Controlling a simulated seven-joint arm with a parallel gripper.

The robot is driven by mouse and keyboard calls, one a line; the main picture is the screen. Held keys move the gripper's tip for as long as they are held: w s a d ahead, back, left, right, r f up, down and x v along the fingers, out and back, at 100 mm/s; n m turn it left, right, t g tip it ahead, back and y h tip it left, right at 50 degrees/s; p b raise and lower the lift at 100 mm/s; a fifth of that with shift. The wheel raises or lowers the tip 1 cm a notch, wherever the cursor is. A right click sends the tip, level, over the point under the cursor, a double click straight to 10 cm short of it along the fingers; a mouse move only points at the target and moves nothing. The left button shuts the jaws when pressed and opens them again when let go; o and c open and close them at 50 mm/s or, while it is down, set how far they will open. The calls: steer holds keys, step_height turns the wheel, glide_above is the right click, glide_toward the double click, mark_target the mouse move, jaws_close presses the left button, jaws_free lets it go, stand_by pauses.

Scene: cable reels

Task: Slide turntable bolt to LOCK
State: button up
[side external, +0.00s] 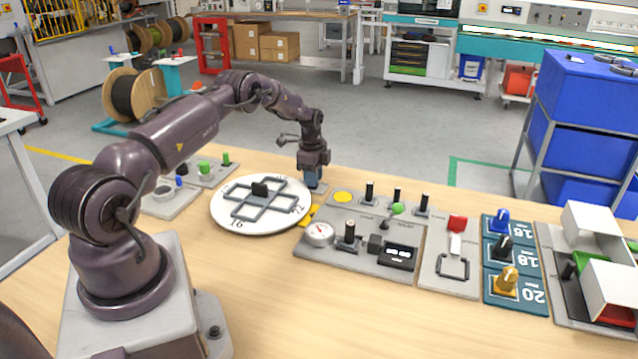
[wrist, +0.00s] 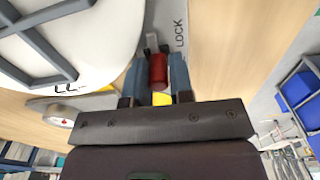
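The white round turntable (side external: 232,214) carries a dark grey cross-shaped frame and printed numbers; its edge fills the upper left of the wrist view (wrist: 105,62). At its rim, a grey bolt with a red knob (wrist: 158,70) sits on a light grey plate (wrist: 178,12) marked LOCK. My gripper (wrist: 158,78) is open, with one blue-grey finger on each side of the red knob and a narrow gap showing. In the side view my gripper (side external: 313,184) points down at the turntable's far right rim and hides the knob. A yellow piece (side external: 305,216) lies by the rim.
A grey control panel (side external: 338,225) with black posts, a green-topped lever and a gauge (side external: 319,234) stands right of the turntable. Farther right are a red switch plate (side external: 455,240), coloured knobs (side external: 503,250) and bins. Small peg plates (side external: 168,195) lie to the left.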

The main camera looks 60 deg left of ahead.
steer(key=shift+s+a+r+g, duration=0.1)
steer(key=shift+s+a+g, duration=0.2)
steer(key=shift+s+a, duration=0.5)
steer(key=shift+o, duration=0.5)
step_height(320, 180, up, 7)
steer(key=shift+d, duration=0.2)
steer(key=shift+w+d, duration=0.1)
steer(key=shift+w, duration=0.1)
steer(key=shift+c, duration=0.6)
steer(key=shift+w+d+r+y, duration=0.5)
steer(key=shift+w+d+r, duration=0.65)
jaws_close()
steer(key=shift+g, duration=0.3)
steer(key=shift+w+d+f, duration=0.1)
steer(key=shift+f, duration=2.05)
steer(key=shift+w+d+f, duration=0.1)
steer(key=shift+f, duration=2)
steer(key=shift+c, duration=1.1)
jaws_free()
